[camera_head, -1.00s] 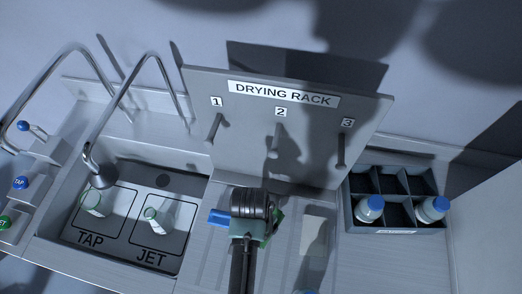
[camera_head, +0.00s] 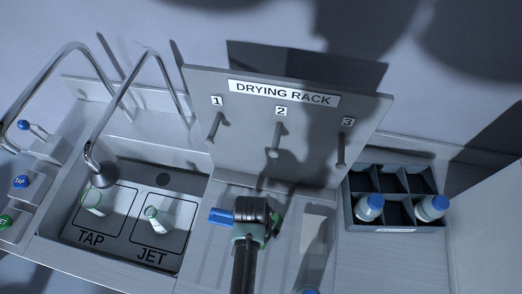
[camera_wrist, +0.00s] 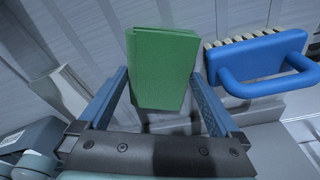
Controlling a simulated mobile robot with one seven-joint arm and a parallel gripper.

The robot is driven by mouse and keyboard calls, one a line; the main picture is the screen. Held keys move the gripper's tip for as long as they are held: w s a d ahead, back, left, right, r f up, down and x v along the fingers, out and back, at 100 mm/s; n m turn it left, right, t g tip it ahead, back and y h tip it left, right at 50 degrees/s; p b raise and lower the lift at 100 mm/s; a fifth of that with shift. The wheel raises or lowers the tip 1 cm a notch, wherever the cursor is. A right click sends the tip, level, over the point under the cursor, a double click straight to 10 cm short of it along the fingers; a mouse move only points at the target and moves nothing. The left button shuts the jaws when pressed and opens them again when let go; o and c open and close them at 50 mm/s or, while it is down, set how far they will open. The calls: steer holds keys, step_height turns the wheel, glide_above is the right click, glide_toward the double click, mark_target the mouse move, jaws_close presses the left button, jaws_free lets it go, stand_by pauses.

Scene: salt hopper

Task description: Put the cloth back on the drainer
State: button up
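The cloth (camera_wrist: 162,62) is a green folded rectangle in the wrist view, lying just ahead of and between my fingertips. A small green part of it (camera_head: 277,221) shows beside my gripper in the head view. My gripper (camera_wrist: 160,80) is open, with its blue fingers on either side of the cloth's near end. I cannot tell whether a finger touches it. In the head view my gripper (camera_head: 257,214) hides most of the cloth. The drainer (camera_head: 212,250) is the grey ribbed surface below the drying rack, right of the sink.
A blue brush (camera_wrist: 262,62) lies close right of the cloth; its blue part (camera_head: 221,216) also shows in the head view. A pale flat piece (camera_head: 314,232) is right of my gripper. The drying rack (camera_head: 240,140) stands behind; a bottle crate (camera_head: 397,229) stands right.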

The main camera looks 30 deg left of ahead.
steer(key=shift+r, duration=0.15)
step_height(320, 180, up, 12)
steer(key=s, duration=0.1)
steer(key=shift+s, duration=0.35)
steer(key=shift+s+a, duration=0.1)
stand_by(0.6)
